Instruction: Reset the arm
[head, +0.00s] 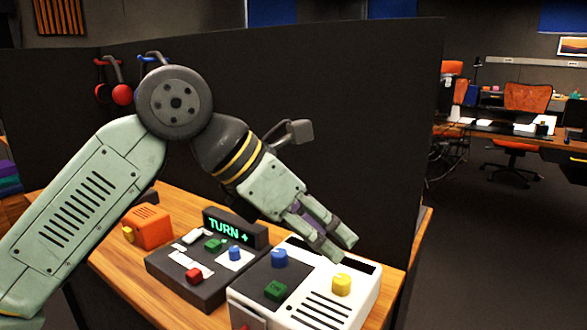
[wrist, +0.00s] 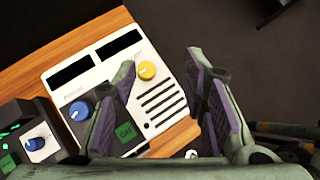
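My gripper (head: 326,236) hangs above the white panel box (head: 361,303) at the right end of the desk, its fingers pointing down and to the right. In the wrist view my gripper (wrist: 165,105) shows two green fingers with purple pads spread apart, with nothing between them. The white box has a blue knob (head: 279,258), a yellow knob (head: 341,285) and a green button (head: 275,291). In the head view the fingertips appear just above the yellow knob; I cannot tell the exact gap. My arm is bent at the elbow.
A dark panel (head: 190,290) with several buttons and a display (head: 228,230) reading "TURN +" stands left of the white box. An orange box (head: 152,228) is farther left. A dark partition (head: 350,130) rises behind the desk. Open floor lies to the right.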

